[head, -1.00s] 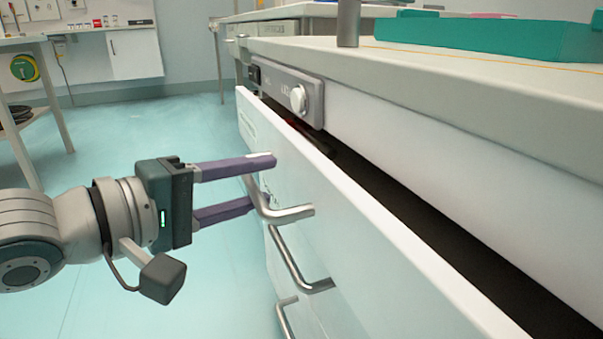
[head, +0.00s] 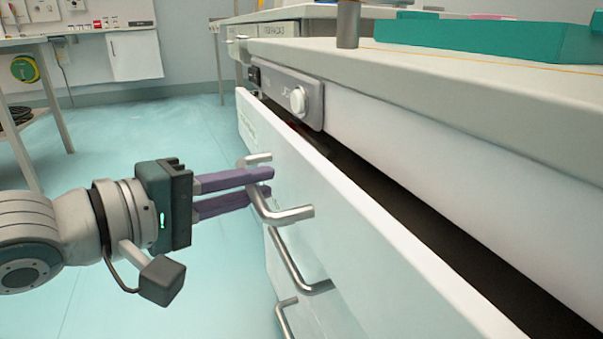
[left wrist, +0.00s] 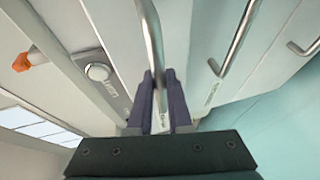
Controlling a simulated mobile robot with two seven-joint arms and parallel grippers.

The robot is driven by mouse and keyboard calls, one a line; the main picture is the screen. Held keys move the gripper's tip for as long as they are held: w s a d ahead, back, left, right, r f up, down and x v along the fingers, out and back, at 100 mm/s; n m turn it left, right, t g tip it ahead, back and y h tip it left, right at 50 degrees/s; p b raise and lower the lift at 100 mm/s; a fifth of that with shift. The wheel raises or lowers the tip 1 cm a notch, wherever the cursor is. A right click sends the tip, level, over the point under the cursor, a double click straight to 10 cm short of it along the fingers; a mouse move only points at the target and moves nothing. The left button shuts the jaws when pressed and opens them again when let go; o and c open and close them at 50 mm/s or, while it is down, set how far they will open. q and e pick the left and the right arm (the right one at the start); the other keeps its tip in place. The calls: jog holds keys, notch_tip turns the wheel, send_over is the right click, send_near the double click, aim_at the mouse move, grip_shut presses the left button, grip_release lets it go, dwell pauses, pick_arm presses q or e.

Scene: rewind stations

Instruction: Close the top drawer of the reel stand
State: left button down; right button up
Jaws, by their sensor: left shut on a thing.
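The top drawer (head: 340,210) of the reel stand is partly open, with a dark gap between its white front and the worktop. Its metal bar handle (head: 284,214) is on the outer face. My left gripper (head: 268,184) comes in from the left and is shut on this handle, its purple fingers on either side of the bar. In the left wrist view the handle (left wrist: 150,35) runs up from between the fingers (left wrist: 160,92). The drawer's inside is mostly hidden in shadow. My right gripper is not in view.
Two lower drawer handles (head: 295,268) sit below. A grey panel with a white knob (head: 298,100) is under the worktop edge (head: 450,85). A teal tray (head: 480,38) and a metal post (head: 348,25) stand on top. The floor (head: 110,220) at left is clear.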

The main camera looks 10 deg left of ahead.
aim_at(287, 179)
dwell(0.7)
pick_arm(q)
jog(key=w+d, duration=0.1)
jog(key=d, duration=0.1)
jog(key=shift+w+d, duration=0.35)
jog(key=shift+w, duration=0.05)
jog(key=shift+w+d, duration=0.2)
jog(key=shift+d, duration=0.15)
jog(key=shift+a, duration=0.1)
jog(key=c, duration=0.8)
grip_release()
jog(key=shift+c, duration=0.2)
